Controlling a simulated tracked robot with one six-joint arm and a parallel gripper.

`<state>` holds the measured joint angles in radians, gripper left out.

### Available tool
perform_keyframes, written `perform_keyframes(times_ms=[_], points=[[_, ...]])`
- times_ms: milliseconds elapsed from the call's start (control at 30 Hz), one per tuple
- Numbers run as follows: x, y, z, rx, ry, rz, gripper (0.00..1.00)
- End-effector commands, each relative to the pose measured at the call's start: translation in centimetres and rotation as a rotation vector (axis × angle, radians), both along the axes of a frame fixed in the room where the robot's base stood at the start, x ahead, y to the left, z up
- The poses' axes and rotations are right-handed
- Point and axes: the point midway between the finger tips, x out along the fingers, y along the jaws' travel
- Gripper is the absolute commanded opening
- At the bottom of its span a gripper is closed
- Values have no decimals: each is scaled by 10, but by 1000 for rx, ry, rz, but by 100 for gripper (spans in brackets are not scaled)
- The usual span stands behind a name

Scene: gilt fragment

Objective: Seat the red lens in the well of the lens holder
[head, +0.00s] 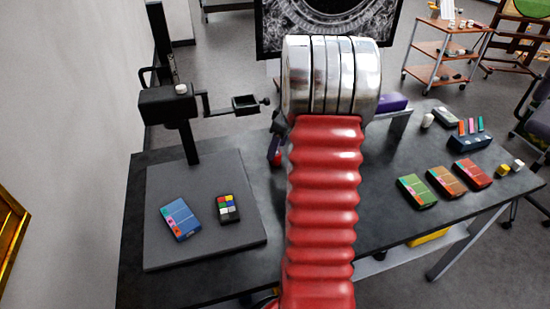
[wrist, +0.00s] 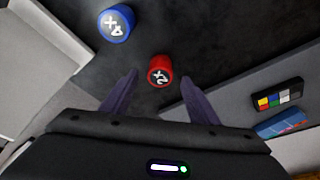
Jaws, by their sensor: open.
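The red lens (wrist: 160,71) is a short red cylinder with a white mark on its dark face, standing on the dark table in the wrist view. A bit of red beside my arm in the head view (head: 275,159) looks like the same lens, mostly hidden. My gripper (wrist: 159,80) is open, its two purple fingers on either side of the lens with gaps. I cannot tell whether the lens is between the tips or just beyond them. The lens holder (head: 245,103) is a small black frame on the stand's side arm, upper left; its well is too small to make out.
A blue lens marked x4 (wrist: 116,23) stands up and left of the red one in the wrist view. The black stand (head: 180,106) rises from a grey base plate (head: 160,250) bearing a colour chart and a blue box. Several coloured boxes lie at right.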

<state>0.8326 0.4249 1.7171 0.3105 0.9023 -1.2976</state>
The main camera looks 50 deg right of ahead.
Motion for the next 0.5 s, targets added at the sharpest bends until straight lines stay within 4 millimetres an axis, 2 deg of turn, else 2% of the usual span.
perform_keyframes(times_ms=[33, 167, 500], points=[[2, 1, -7, 2, 2, 1, 55], [5, 1, -17, 0, 0, 0, 55], [5, 1, -18, 0, -1, 0, 55]])
